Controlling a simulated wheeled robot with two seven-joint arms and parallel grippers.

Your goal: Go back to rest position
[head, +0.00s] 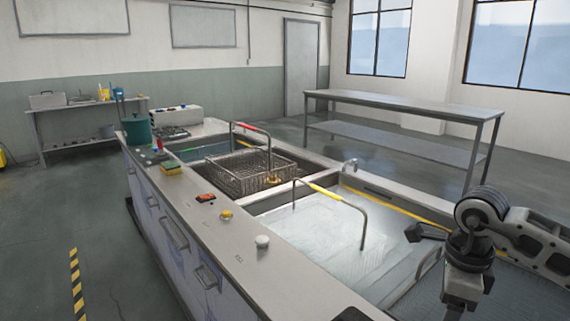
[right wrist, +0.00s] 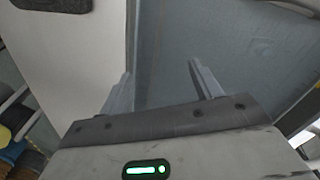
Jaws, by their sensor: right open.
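My right arm comes in at the right of the head view, bent, with its gripper (head: 463,300) pointing down near the right end of the counter. In the right wrist view the two fingers of this gripper (right wrist: 162,82) stand apart with nothing between them. Below them is a grey-blue surface beside a pale strip. My left gripper is not in view.
A wire basket (head: 240,172) with a red-gripped handle sits in the sink counter (head: 215,235). A yellow-gripped handle (head: 325,191) rises over the nearer basin. A steel table (head: 400,102) stands behind.

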